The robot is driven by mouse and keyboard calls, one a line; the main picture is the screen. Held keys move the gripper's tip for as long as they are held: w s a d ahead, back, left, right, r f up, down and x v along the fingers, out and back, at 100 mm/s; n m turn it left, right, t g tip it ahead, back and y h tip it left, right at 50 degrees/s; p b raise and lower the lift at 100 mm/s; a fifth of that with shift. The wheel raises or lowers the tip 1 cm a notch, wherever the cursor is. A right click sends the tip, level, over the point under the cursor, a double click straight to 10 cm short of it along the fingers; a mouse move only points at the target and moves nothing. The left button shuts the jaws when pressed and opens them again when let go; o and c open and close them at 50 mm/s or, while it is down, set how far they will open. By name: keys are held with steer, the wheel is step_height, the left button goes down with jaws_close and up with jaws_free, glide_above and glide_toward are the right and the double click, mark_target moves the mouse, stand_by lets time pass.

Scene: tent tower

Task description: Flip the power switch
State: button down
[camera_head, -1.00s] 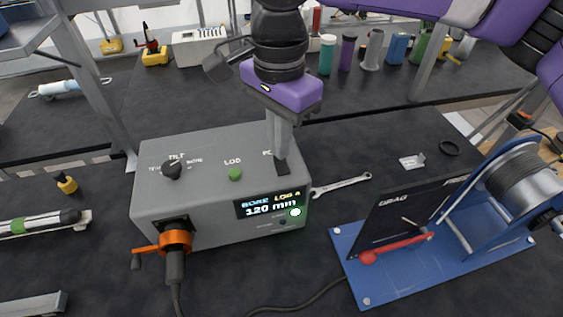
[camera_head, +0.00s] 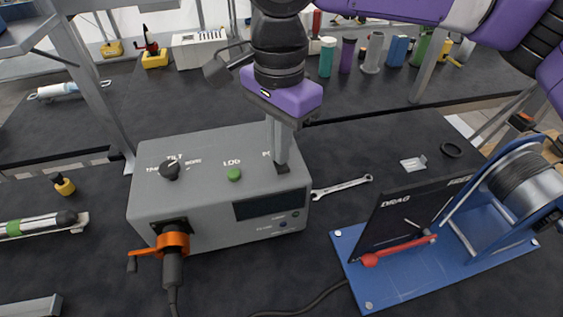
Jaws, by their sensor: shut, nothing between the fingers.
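A grey control box (camera_head: 205,205) stands on the dark bench. Its top carries a black tilt knob (camera_head: 170,170), a green LOG button (camera_head: 235,174) and, at the right, a black power switch (camera_head: 282,170) that is partly hidden by my gripper. The front display (camera_head: 270,204) is dark, and the small round light (camera_head: 295,214) below it is unlit. My gripper (camera_head: 281,163) points down at the switch with its fingers shut and empty. The tips are at or just above the switch; contact cannot be told.
An orange clamp and cable plug (camera_head: 172,246) stick out of the box's front. A wrench (camera_head: 342,187) lies right of the box. A blue winch stand (camera_head: 440,260) with a DRAG panel is farther right. Bottles (camera_head: 328,56) stand on the back bench.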

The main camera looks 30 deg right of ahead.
step_height(320, 180, up, 7)
steer(key=p, duration=0.3)
stand_by(0.5)
stand_by(0.4)
